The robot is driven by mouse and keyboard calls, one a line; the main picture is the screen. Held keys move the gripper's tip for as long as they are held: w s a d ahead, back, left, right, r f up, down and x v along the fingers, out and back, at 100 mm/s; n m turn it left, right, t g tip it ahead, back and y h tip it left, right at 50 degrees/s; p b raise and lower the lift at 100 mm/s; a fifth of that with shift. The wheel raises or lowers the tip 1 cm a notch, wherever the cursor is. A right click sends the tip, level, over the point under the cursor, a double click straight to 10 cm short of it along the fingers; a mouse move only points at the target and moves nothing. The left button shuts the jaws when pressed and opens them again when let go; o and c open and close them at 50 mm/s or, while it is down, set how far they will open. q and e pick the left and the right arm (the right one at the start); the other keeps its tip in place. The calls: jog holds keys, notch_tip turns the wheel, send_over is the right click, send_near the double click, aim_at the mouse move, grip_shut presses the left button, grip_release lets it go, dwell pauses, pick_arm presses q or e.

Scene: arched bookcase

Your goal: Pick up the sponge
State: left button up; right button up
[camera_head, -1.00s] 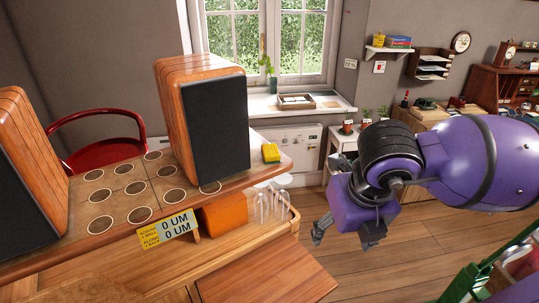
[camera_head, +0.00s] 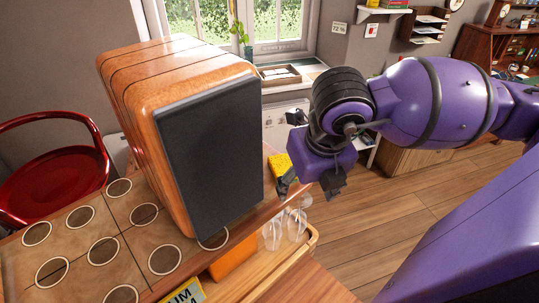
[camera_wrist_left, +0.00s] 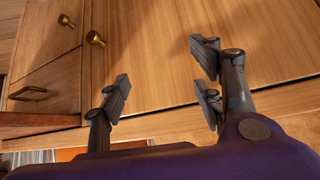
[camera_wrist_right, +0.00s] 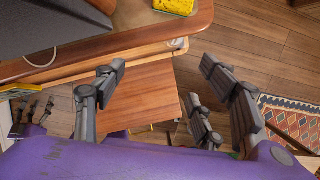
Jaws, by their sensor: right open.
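The yellow sponge (camera_head: 279,165) lies on the wooden shelf top, beside the right edge of the large speaker. It also shows at the top edge of the right wrist view (camera_wrist_right: 175,6), partly cut off. My right gripper (camera_head: 309,186) is open and empty, just to the right of the sponge and apart from it in the right wrist view. In that view its spread fingers (camera_wrist_right: 160,82) point toward the shelf edge. My left gripper (camera_wrist_left: 162,85) is open and empty in front of a wooden front with brass knobs. It is outside the head view.
The speaker (camera_head: 211,155) stands tall at the left of the sponge. Glasses (camera_head: 283,231) stand on a lower tray below the shelf edge. A red chair (camera_head: 55,175) is at the left. Open wooden floor (camera_head: 400,215) lies at the right.

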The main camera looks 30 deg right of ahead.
jog(key=w+b, duration=0.3)
send_over(282, 165)
jog(key=s, duration=0.2)
jog(key=shift+s+a+r+p, duration=0.1)
jog(key=shift+s+a+p, duration=0.05)
jog(key=shift+a+p, duration=0.15)
jog(key=shift+w+d, duration=0.1)
jog(key=shift+w, duration=0.25)
jog(key=x, duration=0.5)
jog(key=shift+c, duration=0.6)
jog(key=c, duration=0.7)
pick_arm(q)
jog(key=shift+s+a+f, duration=0.15)
jog(key=shift+s+f, duration=0.3)
jog(key=shift+f, duration=0.2)
jog(key=shift+s+a+f, duration=0.15)
jog(key=shift+s+f, duration=0.25)
jog(key=shift+f, duration=0.2)
pick_arm(e)
jog(key=shift+c, duration=0.6)
